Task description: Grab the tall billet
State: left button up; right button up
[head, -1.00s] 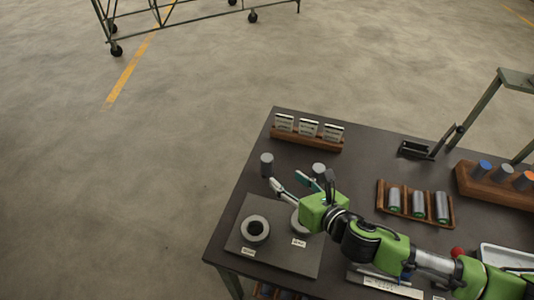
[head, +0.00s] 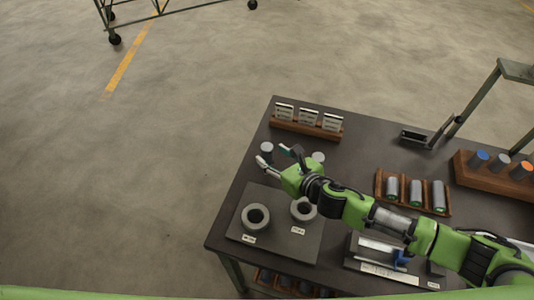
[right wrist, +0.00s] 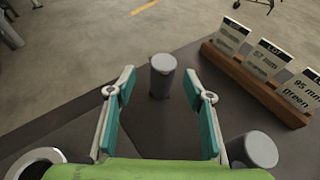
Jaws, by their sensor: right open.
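A grey cylindrical billet (head: 266,148) stands upright near the table's left edge; it looks the taller of two. In the right wrist view this billet (right wrist: 162,80) is centred between the finger lines, at or just beyond the tips. My right gripper (head: 276,156) is open and empty, pointing at it; its teal finger pads (right wrist: 160,92) are apart, with no contact visible. A second grey billet (head: 318,157) stands to the right, partly hidden by the gripper in the head view; it also shows outside the right finger (right wrist: 255,148). My left gripper is not in view.
Label cards stand in a wooden holder (head: 305,129) behind the billets. A dark plate (head: 275,236) with two grey rings (head: 256,217) lies in front. A wooden rack of cylinders (head: 413,207) is to the right. Open floor lies left.

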aim_at(271, 151)
jog(key=shift+p+x, duration=0.4)
jog(key=shift+x, duration=2)
jog(key=shift+w+d+r, duration=0.15)
jog(key=shift+d, duration=0.05)
jog(key=c, duration=1.3)
jog(key=shift+w+a+r, duration=0.1)
jog(key=shift+w+r, duration=0.05)
jog(key=shift+r, duration=0.05)
grip_shut()
